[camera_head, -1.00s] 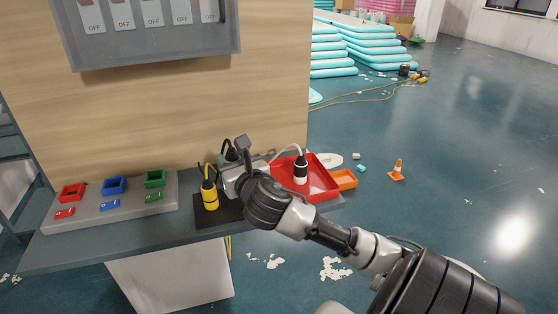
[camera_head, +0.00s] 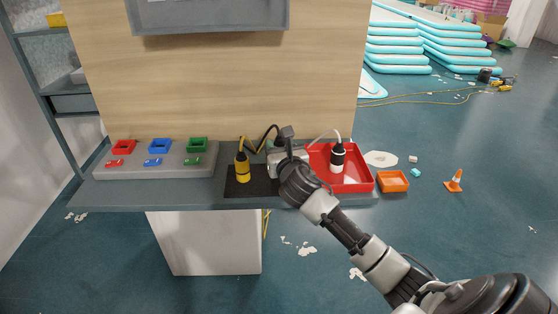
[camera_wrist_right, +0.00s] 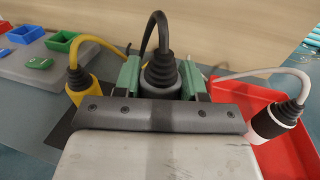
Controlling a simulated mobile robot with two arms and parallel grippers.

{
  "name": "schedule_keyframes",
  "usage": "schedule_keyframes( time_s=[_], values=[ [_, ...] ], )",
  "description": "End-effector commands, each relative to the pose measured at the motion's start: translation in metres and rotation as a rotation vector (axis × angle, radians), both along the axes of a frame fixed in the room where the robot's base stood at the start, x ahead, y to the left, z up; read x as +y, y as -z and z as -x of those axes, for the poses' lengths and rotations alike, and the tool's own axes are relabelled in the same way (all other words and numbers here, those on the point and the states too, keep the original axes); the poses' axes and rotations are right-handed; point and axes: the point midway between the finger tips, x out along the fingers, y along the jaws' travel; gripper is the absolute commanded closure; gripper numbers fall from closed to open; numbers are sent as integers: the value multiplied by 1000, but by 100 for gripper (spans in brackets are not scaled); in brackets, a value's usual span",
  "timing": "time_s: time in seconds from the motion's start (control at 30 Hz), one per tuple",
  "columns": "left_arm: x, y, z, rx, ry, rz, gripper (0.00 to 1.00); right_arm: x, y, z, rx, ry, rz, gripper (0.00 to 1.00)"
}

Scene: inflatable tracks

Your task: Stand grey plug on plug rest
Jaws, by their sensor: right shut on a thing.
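The grey plug (camera_wrist_right: 158,82) with a black cable shows in the right wrist view, between the green fingers of my right gripper (camera_wrist_right: 160,90), which is shut on it. In the head view my right gripper (camera_head: 274,154) is over the counter, near the black mat, and mostly hides the plug. The black mat (camera_head: 238,188) carries an upright yellow plug (camera_head: 242,168) with a yellow cable. I cannot tell for sure which surface is the plug rest, or whether the grey plug touches the surface below. My left gripper is not in view.
A white-and-black plug (camera_head: 337,160) stands in the red tray (camera_head: 358,184), right of my gripper. An orange bin (camera_head: 392,181) is beyond it. A grey panel (camera_head: 180,172) with coloured sockets lies left on the counter (camera_head: 150,195). A wooden wall (camera_head: 220,90) stands behind.

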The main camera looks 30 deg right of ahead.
Motion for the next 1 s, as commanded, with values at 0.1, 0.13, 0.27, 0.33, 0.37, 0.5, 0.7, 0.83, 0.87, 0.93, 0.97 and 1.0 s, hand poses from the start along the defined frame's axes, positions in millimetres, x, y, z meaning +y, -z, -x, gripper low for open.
schedule_keyframes(
  time_s=[0.1,0.13,0.27,0.33,0.37,0.5,0.7,0.83,0.87,0.93,0.97,1.0],
  values=[
    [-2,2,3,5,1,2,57,-1,6,-5,0,0,-1,84],
    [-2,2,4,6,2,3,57,-1,10,-5,1,1,-1,84],
    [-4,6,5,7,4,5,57,-1,31,-4,2,0,-3,84],
    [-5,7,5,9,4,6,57,-1,39,-4,0,0,-2,84],
    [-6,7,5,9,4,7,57,-1,41,-4,0,0,0,84],
    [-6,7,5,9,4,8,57,-1,43,-4,-1,0,1,84],
    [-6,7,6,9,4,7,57,-1,44,-4,-1,0,1,84],
    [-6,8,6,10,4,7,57,-1,46,-4,0,0,1,53],
    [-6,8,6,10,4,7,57,-1,46,-4,0,0,1,49],
    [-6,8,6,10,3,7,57,-1,46,-4,0,0,1,38],
    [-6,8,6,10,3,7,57,-1,46,-4,0,0,1,34],
    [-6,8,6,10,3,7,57,-1,46,-4,0,0,1,34]
  ],
)
